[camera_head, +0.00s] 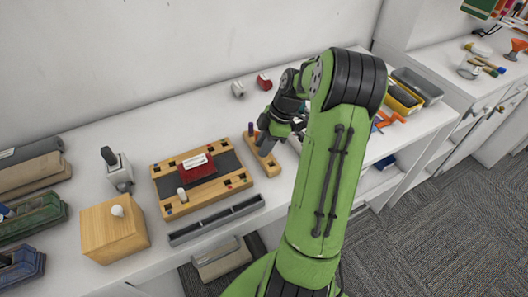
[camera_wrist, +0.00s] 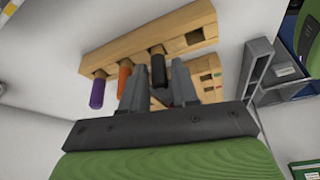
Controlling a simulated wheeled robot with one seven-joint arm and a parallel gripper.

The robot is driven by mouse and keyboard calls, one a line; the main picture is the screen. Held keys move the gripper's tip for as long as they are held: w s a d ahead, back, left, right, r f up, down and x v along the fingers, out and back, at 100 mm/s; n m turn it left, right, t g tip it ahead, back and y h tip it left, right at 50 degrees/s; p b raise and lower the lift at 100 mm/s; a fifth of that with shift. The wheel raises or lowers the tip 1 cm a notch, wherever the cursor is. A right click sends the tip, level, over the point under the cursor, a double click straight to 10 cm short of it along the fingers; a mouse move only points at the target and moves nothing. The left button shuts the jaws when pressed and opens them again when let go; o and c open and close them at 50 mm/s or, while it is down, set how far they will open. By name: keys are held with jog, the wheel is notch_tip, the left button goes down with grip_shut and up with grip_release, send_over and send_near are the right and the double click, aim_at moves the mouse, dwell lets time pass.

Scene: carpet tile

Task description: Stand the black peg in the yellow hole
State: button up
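The black peg (camera_wrist: 158,68) stands in a long wooden rack (camera_wrist: 125,52) beside an orange peg (camera_wrist: 124,75) and a purple peg (camera_wrist: 98,92). My gripper (camera_wrist: 155,80) is open, with one finger on each side of the black peg; I cannot tell whether either touches it. In the head view my gripper (camera_head: 271,139) is low over the rack (camera_head: 266,165) and hides the black peg. A wooden board (camera_head: 163,191) with square holes lies left of the rack. I cannot make out a yellow hole in either view.
A dark red block (camera_head: 198,172) lies on the board and a white peg (camera_head: 182,195) stands near its front left. A long grey tray (camera_head: 215,221) lies in front. A wooden box (camera_head: 113,232) stands further left.

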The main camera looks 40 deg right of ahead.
grip_shut()
notch_tip(320, 180, up, 10)
jog(key=p, duration=0.2)
jog(key=shift+r+p, duration=0.15)
jog(key=shift+p, duration=0.25)
